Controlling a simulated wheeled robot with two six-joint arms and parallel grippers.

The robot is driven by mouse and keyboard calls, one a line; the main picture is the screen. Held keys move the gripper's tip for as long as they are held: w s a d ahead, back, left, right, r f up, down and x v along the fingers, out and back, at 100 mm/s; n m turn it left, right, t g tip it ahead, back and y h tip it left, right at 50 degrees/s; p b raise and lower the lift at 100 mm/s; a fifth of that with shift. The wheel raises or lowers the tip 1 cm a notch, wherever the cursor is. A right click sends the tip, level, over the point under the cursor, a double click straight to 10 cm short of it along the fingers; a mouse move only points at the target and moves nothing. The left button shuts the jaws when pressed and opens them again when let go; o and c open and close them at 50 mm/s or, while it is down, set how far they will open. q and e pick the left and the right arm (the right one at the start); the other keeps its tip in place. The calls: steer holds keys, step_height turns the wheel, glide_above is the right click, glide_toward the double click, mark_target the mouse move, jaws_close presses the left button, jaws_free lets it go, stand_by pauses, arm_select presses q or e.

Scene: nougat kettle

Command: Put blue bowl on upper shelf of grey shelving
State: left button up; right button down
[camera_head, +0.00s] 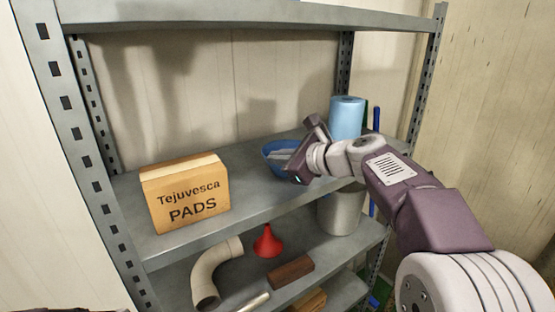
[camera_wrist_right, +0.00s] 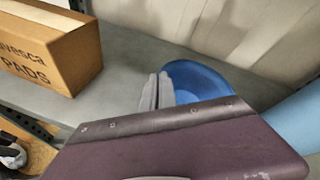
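The blue bowl (camera_head: 273,151) is at the shelf board (camera_head: 255,202) that also bears a cardboard box. I cannot tell whether its base touches the board. My right gripper (camera_head: 290,158) reaches in from the right and hides part of the bowl. In the right wrist view the two grey fingers (camera_wrist_right: 157,91) are close together at the left edge of the bowl (camera_wrist_right: 205,80), with its rim seemingly pinched between them; the purple gripper body hides the bowl's near side. The grey shelving (camera_head: 72,120) fills the head view.
A "Tejuvesca PADS" box (camera_head: 185,193) stands left of the bowl, with bare board between. A blue roll (camera_head: 346,118) stands close on the right. Below are a red funnel (camera_head: 267,243), a pipe elbow (camera_head: 212,270), a brown block (camera_head: 291,271) and a grey canister (camera_head: 340,210).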

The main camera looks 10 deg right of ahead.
steer(key=shift+w+f, duration=0.1)
steer(key=shift+f, duration=0.15)
steer(key=c, duration=1.7)
jaws_free()
steer(key=shift+r, duration=0.2)
steer(key=b+v, duration=0.2)
steer(key=v, duration=1)
